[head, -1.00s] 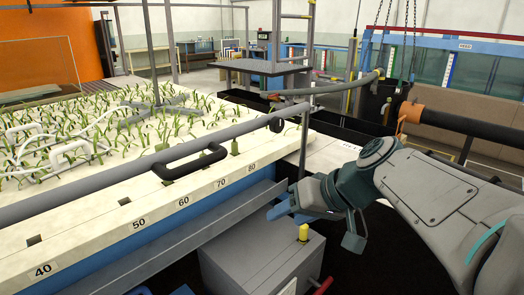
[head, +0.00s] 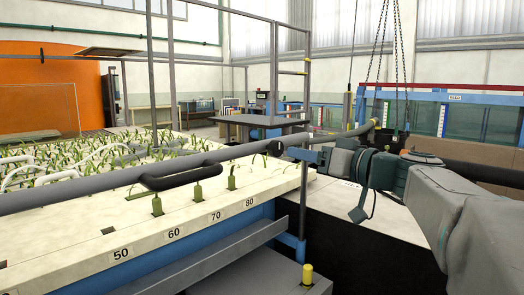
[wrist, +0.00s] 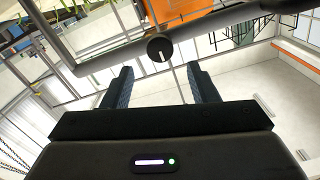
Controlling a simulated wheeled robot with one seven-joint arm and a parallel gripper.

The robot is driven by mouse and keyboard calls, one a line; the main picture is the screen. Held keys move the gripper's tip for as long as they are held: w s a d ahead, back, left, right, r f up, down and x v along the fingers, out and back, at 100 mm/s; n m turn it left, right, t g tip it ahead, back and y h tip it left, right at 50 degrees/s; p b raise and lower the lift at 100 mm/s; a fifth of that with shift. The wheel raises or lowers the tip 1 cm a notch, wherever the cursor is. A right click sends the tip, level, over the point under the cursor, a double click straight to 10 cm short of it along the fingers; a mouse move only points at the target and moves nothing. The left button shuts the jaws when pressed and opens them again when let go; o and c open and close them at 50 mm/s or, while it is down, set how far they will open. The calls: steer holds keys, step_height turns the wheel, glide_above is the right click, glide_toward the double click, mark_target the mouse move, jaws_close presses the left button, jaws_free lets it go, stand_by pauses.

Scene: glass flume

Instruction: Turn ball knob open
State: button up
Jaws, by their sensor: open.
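The ball knob (head: 275,147) is a small dark round knob on the grey pipe (head: 225,153) that runs along the planted bed's edge. In the wrist view the knob (wrist: 160,49) is a black disc with a pale mark, ahead of and roughly between my fingers. My gripper (head: 303,154) is just right of the knob in the head view, at about pipe height. In the wrist view my gripper (wrist: 163,85) has its two dark fingers apart with nothing between them. The knob appears beyond the fingertips, without visible contact.
A black handle (head: 180,175) stands along the pipe to the left. A thin upright post (head: 303,190) rises close to my gripper. The pale bed edge (head: 130,240) carries number marks. A yellow-capped stub (head: 307,275) stands on a grey box below.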

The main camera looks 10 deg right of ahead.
mark_target(279, 149)
steer(key=x, duration=0.7)
steer(key=shift+w+a, duration=0.15)
steer(key=c, duration=1)
